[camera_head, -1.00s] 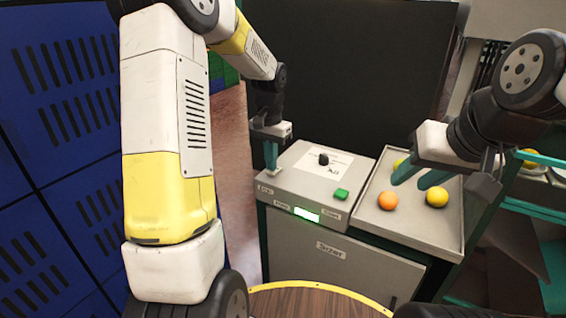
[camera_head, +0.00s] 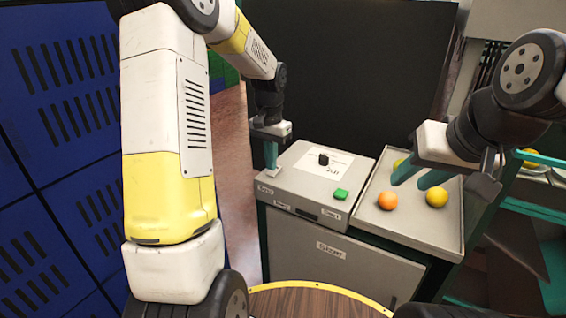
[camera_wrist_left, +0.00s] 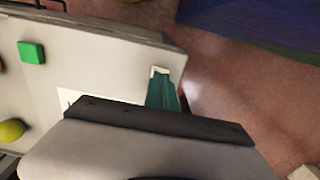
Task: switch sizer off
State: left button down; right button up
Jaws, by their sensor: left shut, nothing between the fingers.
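The sizer (camera_head: 300,185) is a grey box on a cabinet, with a black knob (camera_head: 323,160) and a green button (camera_head: 341,194) on top. Its small front display (camera_head: 306,214) is dark. My left gripper (camera_head: 272,170) is shut and points down at the sizer's left corner. In the left wrist view its teal fingertips (camera_wrist_left: 162,82) are at a small pale switch (camera_wrist_left: 159,71) on the box's corner; whether they touch is hard to tell. The green button also shows in the left wrist view (camera_wrist_left: 31,53). My right gripper (camera_head: 418,178) is open above the tray, with nothing between its fingers.
A grey tray (camera_head: 420,232) right of the sizer holds an orange fruit (camera_head: 388,201) and yellow fruits (camera_head: 437,197). A dark panel (camera_head: 350,70) stands behind. Blue slotted panels (camera_head: 60,120) are at the left, a teal shelf (camera_head: 530,207) at the right.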

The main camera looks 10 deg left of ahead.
aim_at(271, 174)
pick_arm(q)
jog(key=shift+r, duration=2.9)
jog(key=shift+r, duration=0.1)
jog(key=s+d+r+n+t+h, duration=0.1)
jog(key=s+r+t, duration=0.2)
jog(key=s, duration=0.9)
jog(key=s+d+r+n+t+h, duration=0.1)
jog(key=s+r, duration=0.5)
jog(key=s, duration=0.6)
jog(key=shift+s+n+t, duration=0.15)
jog(key=shift+n+t, duration=0.55)
jog(key=shift+t, duration=0.4)
jog(key=shift+d, duration=0.15)
